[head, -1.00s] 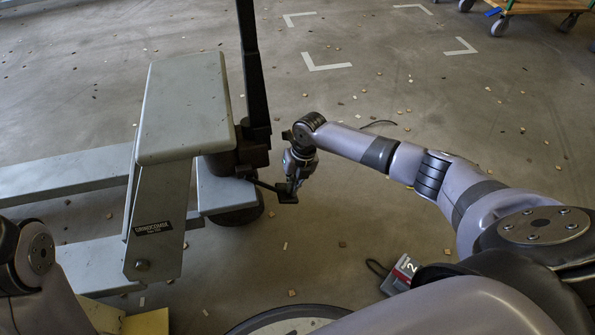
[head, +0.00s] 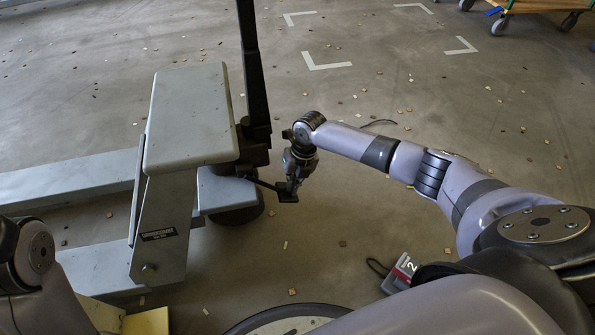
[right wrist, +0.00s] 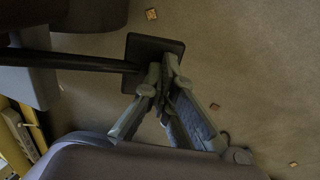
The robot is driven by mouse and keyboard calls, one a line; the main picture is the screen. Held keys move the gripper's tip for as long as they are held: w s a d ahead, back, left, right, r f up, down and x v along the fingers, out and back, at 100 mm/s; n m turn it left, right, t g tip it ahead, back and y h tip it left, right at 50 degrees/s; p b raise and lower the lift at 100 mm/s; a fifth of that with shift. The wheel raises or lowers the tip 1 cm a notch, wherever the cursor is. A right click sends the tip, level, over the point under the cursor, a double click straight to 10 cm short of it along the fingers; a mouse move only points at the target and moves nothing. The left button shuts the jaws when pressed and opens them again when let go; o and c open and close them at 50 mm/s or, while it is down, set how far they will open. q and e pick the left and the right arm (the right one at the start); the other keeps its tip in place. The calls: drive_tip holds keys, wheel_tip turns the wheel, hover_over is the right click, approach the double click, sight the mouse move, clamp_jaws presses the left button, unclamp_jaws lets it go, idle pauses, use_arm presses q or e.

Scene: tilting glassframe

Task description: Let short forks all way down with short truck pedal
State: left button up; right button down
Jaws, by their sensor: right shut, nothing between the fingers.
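The short truck is at the left of the head view. It has a grey raised body (head: 187,115), and a long grey fork (head: 70,180) runs to the left close above the floor. Its black pedal (head: 285,194) sticks out to the right from the base of the dark upright handle (head: 251,70). My right gripper (head: 292,187) points down with shut, empty fingers at the pedal. In the right wrist view the shut fingertips (right wrist: 163,70) appear to touch the flat pedal plate (right wrist: 150,47). My left gripper is out of the picture; only part of that arm shows.
Small chips lie scattered over the grey floor. A small grey and red box marked 2 (head: 402,272) is on the floor near my right arm. A wheeled cart (head: 530,8) stands at the far right.

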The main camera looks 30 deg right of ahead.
drive_tip(key=shift+s+f, duration=0.3)
drive_tip(key=shift+f, duration=0.1)
drive_tip(key=shift+r, duration=0.5)
drive_tip(key=v, duration=1.1)
drive_tip(key=shift+w+r, duration=0.3)
drive_tip(key=shift+r, duration=0.15)
drive_tip(key=shift+f, duration=0.1)
